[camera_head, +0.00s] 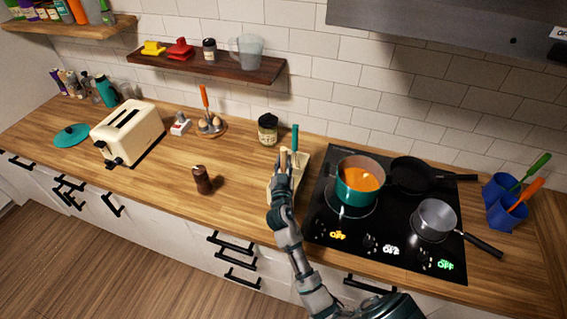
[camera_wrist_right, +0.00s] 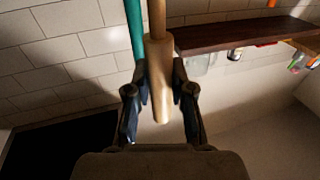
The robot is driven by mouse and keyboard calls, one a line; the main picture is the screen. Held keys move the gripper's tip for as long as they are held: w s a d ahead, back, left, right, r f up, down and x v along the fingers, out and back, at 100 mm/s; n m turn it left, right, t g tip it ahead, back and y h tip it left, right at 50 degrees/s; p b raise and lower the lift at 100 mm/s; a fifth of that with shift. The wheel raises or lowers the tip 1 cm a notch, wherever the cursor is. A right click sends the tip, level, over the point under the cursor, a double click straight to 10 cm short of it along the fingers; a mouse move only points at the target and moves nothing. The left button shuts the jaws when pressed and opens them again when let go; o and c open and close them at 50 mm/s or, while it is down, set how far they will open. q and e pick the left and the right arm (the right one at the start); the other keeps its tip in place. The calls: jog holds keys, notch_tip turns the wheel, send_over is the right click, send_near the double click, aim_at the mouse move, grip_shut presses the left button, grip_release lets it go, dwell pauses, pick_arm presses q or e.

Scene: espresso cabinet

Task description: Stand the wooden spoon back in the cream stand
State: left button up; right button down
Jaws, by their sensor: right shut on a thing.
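My right gripper (camera_head: 283,172) is shut on the wooden spoon (camera_wrist_right: 158,80), over the counter just left of the stove. In the wrist view the spoon's pale wood is between the two fingers (camera_wrist_right: 160,105) and runs up out of the picture. In the head view only a short piece of it (camera_head: 284,154) shows above the gripper. The cream stand (camera_head: 302,166) is behind and beside my gripper, mostly hidden by it. A teal-handled utensil (camera_head: 295,138) rises there, close to the spoon. I cannot tell whether the spoon touches the stand. My left gripper is not in view.
The black stove (camera_head: 325,222) with a teal pot (camera_head: 350,195) of orange soup is just right of my gripper. A dark jar (camera_head: 268,129) stands behind it, a brown mill (camera_head: 202,180) to the left. The counter between mill and toaster (camera_head: 128,132) is clear.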

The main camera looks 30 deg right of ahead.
jog(key=shift+f, duration=0.1)
jog(key=c, duration=1)
grip_release()
jog(key=shift+d, duration=0.2)
jog(key=b+v, duration=0.2)
jog(key=v, duration=1)
jog(key=shift+a+b, duration=0.15)
jog(key=shift+b, duration=0.2)
